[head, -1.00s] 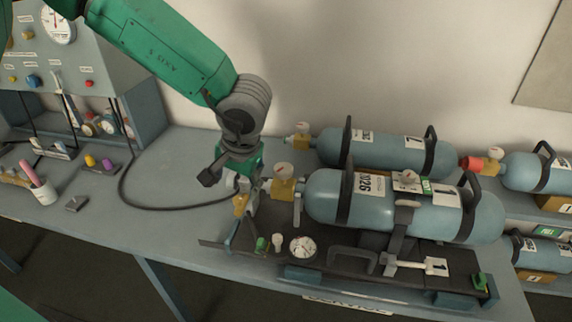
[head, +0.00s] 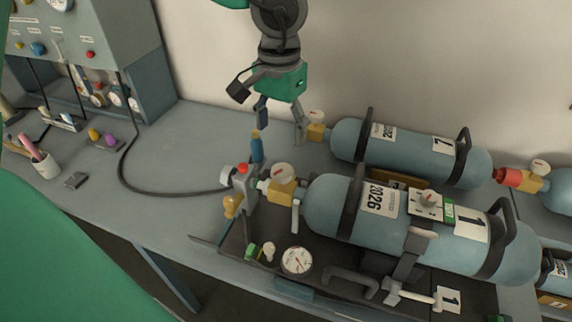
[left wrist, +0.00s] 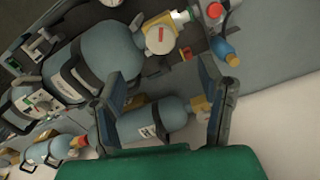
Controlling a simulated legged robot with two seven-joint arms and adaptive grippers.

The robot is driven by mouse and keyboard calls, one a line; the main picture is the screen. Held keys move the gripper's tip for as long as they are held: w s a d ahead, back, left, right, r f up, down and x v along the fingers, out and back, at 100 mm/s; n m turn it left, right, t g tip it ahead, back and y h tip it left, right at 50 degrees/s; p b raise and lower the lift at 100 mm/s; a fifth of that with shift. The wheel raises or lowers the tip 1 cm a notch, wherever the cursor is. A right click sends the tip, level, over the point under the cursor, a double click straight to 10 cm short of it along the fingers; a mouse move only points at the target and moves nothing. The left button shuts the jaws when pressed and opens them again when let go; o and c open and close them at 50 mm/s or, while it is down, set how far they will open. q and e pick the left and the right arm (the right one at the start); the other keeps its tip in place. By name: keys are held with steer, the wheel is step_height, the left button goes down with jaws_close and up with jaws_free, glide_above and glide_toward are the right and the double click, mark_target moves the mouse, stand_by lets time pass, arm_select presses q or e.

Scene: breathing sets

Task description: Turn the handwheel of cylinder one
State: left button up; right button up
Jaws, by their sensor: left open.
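Cylinder one (head: 335,203) is the blue-grey front cylinder, labelled 1 and 2026, lying on a dark bench rack. I cannot tell which part is the handwheel. My left gripper (head: 281,122) is open and empty above the valve, apart from it. In the left wrist view the open fingers (left wrist: 158,82) frame the rear cylinder (left wrist: 158,122).
A second cylinder (head: 392,147), labelled 7, lies behind. A loose gauge (head: 297,261) and small fittings lie on the rack in front. A hose (head: 160,192) runs along the bench to the fitting. A gauge panel (head: 100,45) stands left. The bench between panel and valve is mostly clear.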

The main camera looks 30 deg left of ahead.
mark_target(282, 169)
arm_select(q)
steer(key=f, duration=1.1)
steer(key=shift+w+f, duration=0.2)
steer(key=shift+f, duration=0.05)
steer(key=c, duration=1.1)
